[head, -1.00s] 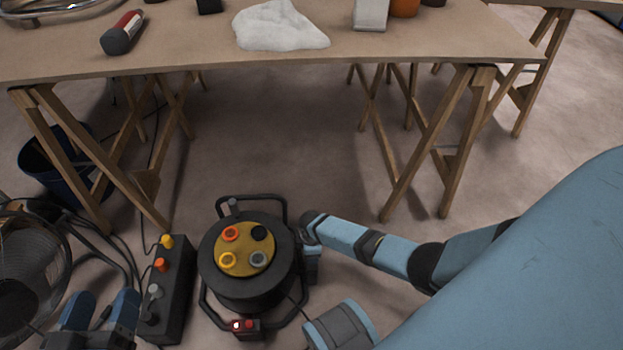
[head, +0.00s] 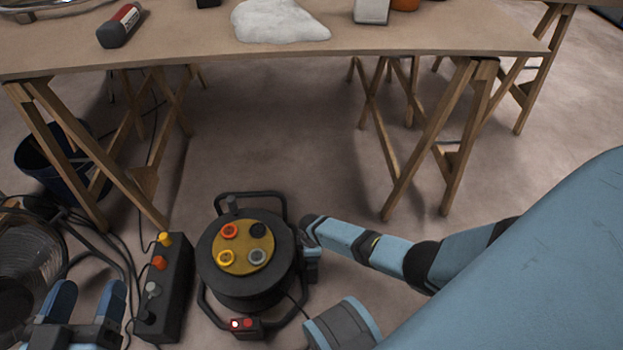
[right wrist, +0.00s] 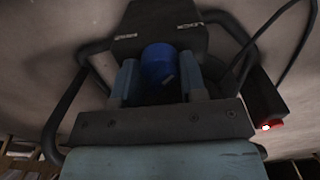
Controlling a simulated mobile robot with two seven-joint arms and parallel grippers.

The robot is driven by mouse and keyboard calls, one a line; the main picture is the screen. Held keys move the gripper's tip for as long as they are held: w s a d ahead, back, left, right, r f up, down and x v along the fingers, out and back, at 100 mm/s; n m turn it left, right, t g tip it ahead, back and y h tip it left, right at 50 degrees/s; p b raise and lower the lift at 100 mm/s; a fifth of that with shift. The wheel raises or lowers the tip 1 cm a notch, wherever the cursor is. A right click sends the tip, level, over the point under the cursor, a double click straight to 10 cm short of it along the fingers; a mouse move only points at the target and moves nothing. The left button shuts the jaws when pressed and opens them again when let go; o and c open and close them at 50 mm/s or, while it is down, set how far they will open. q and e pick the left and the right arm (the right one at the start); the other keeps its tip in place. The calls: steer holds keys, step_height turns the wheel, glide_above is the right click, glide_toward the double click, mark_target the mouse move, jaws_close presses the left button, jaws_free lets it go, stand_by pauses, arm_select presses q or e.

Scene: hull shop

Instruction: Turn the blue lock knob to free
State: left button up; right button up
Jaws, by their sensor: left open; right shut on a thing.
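The blue lock knob (right wrist: 158,64) shows in the right wrist view, on the dark side of the cable reel (right wrist: 150,20). My right gripper (right wrist: 160,80) is shut on the knob, one finger on each side. Pale marks stand on the plate above the knob, too small to read surely. In the head view the reel (head: 222,278) stands on the floor with a yellow socket face on top; the knob is hidden there. My left gripper (head: 85,305) is open and empty at the lower left, left of the dark socket box.
A dark box (head: 178,290) with coloured knobs stands left of the reel. A fan (head: 30,255) and loose cables lie at the far left, near a dark blue bucket (head: 50,165). A trestle table (head: 190,55) stands behind. The floor under it is mostly clear.

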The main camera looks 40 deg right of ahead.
steer(key=shift+n, duration=0.3)
steer(key=n, duration=0.7)
steer(key=shift+n, duration=0.7)
steer(key=o, duration=0.9)
